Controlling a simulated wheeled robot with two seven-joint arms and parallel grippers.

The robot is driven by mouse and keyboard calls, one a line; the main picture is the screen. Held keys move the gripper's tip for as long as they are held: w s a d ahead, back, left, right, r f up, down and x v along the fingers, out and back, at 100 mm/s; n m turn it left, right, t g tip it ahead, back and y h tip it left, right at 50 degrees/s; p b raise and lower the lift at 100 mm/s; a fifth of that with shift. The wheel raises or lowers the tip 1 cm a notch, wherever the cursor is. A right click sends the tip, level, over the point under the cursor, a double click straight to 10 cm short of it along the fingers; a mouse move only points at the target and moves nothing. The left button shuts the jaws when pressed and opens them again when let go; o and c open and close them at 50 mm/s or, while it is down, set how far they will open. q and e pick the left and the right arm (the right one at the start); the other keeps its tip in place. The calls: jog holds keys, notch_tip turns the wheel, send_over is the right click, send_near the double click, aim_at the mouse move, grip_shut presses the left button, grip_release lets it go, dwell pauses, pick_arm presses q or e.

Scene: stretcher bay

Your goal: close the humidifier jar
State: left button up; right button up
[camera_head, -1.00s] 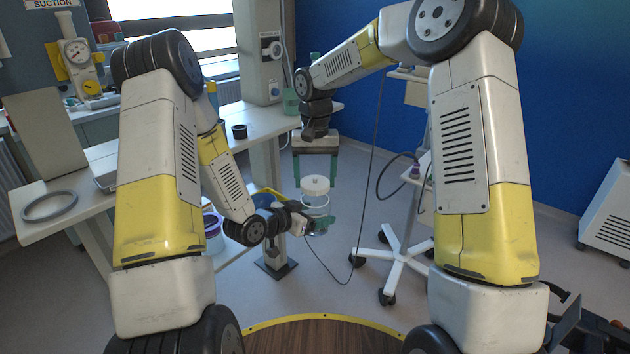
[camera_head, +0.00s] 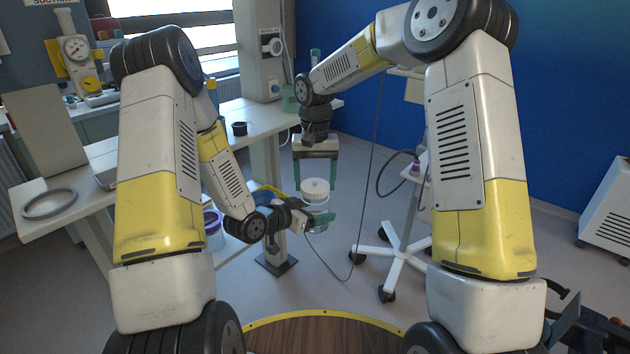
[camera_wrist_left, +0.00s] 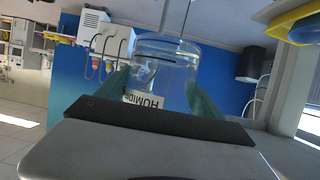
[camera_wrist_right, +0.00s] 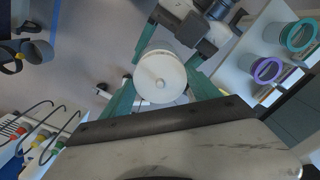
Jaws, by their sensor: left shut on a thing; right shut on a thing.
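The clear humidifier jar (camera_head: 318,222) is upright in the head view. My left gripper (camera_head: 319,217) is shut around its side. In the left wrist view the jar (camera_wrist_left: 165,72) sits between the green fingers, its label upside down. The white round lid (camera_head: 315,188) is directly above the jar, between the fingers of my right gripper (camera_head: 315,181), which points down and is shut on it. In the right wrist view the lid (camera_wrist_right: 160,76) covers the jar's mouth from sight. I cannot tell whether lid and rim touch; the lid's edge looks very close to the jar.
A white bench (camera_head: 262,122) with a small black cup (camera_head: 239,129) stands behind my left arm. A grey ring (camera_head: 48,204) lies on the left bench. A wheeled stand (camera_head: 392,252) is right of the jar, with a dark hose nearby. Open floor lies around the jar.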

jog(key=shift+f, duration=0.55)
